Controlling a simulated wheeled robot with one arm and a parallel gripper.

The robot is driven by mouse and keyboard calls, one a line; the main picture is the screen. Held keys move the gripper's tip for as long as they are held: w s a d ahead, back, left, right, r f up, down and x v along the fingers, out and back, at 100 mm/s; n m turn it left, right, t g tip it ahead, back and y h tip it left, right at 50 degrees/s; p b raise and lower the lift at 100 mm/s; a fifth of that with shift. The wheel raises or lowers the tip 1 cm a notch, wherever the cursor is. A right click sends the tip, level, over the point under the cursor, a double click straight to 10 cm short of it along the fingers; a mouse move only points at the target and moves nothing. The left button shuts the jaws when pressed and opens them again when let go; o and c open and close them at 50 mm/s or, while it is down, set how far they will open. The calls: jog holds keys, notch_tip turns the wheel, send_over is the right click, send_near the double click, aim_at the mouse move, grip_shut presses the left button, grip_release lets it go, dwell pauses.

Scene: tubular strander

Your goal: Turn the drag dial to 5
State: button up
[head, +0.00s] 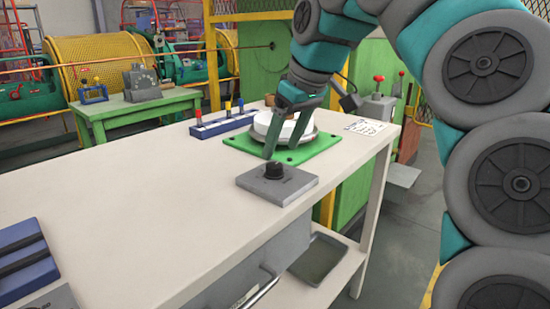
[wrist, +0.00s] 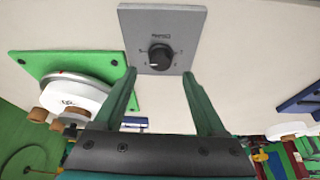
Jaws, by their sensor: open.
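The drag dial is a black knob (head: 274,169) on a grey square plate (head: 288,187) lying on the white bench. My gripper (head: 276,140) is above and beyond the knob in the head view. Its two green fingers (wrist: 160,72) are apart and empty in the wrist view, with the knob between and ahead of the tips, not visibly touched.
A green plate (head: 300,152) with a white round device (head: 262,128) stands just behind the dial. A blue rack (head: 225,123) with coloured pegs is behind left. The bench (head: 150,205) left of the dial is clear.

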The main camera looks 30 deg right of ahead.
aim_at(274, 165)
jog(key=shift+x, duration=2.45)
grip_shut()
